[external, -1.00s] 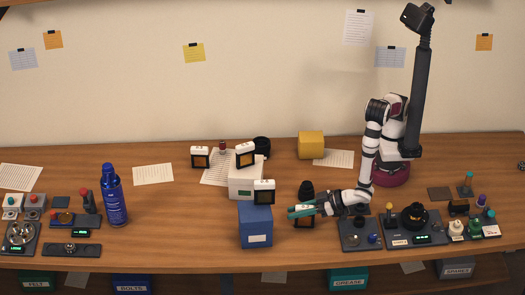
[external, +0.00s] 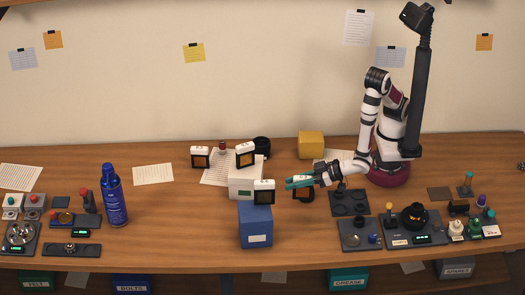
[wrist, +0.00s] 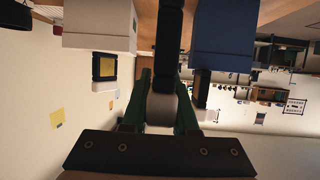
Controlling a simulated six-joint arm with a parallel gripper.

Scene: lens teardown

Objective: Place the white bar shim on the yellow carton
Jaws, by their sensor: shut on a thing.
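My gripper (external: 297,183), with teal fingers, is in the air right of the blue carton. It is shut on a black-framed shim (external: 303,196) hanging below the fingers; in the external view the fingers cover its top. In the wrist view, the gripper (wrist: 162,85) has a pale white part (wrist: 161,110) between its fingers, with a dark frame beyond. I take this for the white bar shim. The yellow carton (external: 311,145) stands upright at the back of the bench, behind the gripper and apart from it. Its top looks clear.
Similar white-topped, black-framed shims stand on the blue carton (external: 256,225), at the white carton (external: 242,184) and farther left (external: 200,158). A black tray (external: 349,203) lies right of the gripper. A dark round thing (external: 261,146) stands left of the yellow carton. A blue bottle (external: 114,197) stands left.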

